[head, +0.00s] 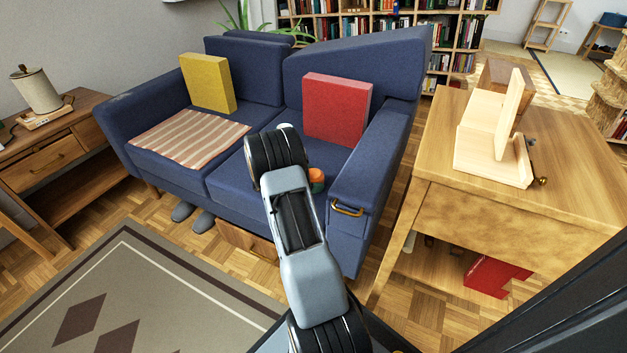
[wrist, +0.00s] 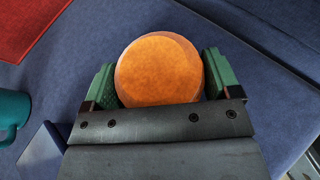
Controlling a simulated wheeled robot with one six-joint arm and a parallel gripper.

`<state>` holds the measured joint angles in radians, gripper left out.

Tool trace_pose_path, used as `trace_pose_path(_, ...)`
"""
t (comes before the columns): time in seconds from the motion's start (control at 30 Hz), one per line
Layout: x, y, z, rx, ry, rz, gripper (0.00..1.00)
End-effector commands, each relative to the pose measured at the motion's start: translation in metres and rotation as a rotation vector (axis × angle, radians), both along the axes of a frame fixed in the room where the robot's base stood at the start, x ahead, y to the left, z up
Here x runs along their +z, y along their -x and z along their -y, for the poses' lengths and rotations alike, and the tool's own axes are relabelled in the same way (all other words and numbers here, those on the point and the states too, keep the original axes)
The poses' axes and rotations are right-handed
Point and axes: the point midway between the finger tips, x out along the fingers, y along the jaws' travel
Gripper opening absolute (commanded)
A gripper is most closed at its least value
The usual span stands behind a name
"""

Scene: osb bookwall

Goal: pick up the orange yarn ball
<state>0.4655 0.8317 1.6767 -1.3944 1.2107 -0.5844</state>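The orange yarn ball (wrist: 160,68) is a round, smooth-looking orange thing with a flattish face, between the two green fingers of my gripper (wrist: 160,82) in the wrist view. The fingers stand wide apart, one at each side of it, and seem to meet its edges. I cannot tell whether they press on it. In the head view a small part of the orange ball (head: 316,174) shows beside my arm, above a green fingertip (head: 317,187), over the right seat of the blue sofa (head: 230,170). My arm hides the rest.
The sofa's right armrest (head: 375,165) rises close beside my gripper. A red cushion (head: 337,108) stands behind. A teal mug (wrist: 12,112) is at the wrist view's left edge. A wooden side table (head: 560,190) stands right of the sofa; patterned rug (head: 130,300) lies in front.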

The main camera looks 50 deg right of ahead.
Motion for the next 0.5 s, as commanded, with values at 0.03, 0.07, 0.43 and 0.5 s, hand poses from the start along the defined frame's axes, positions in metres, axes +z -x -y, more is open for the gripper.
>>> trace_pose_path(0.03,-0.0001,-0.0001,-0.0001,0.000,0.000,0.000,0.78)
trace_pose_path(0.07,-0.0001,-0.0001,-0.0001,0.000,0.000,0.000,0.75)
trace_pose_path(0.43,0.0001,-0.0001,-0.0002,0.000,0.000,0.000,0.55)
trace_pose_path(0.5,0.0008,-0.0001,-0.0002,0.000,0.000,0.000,0.55)
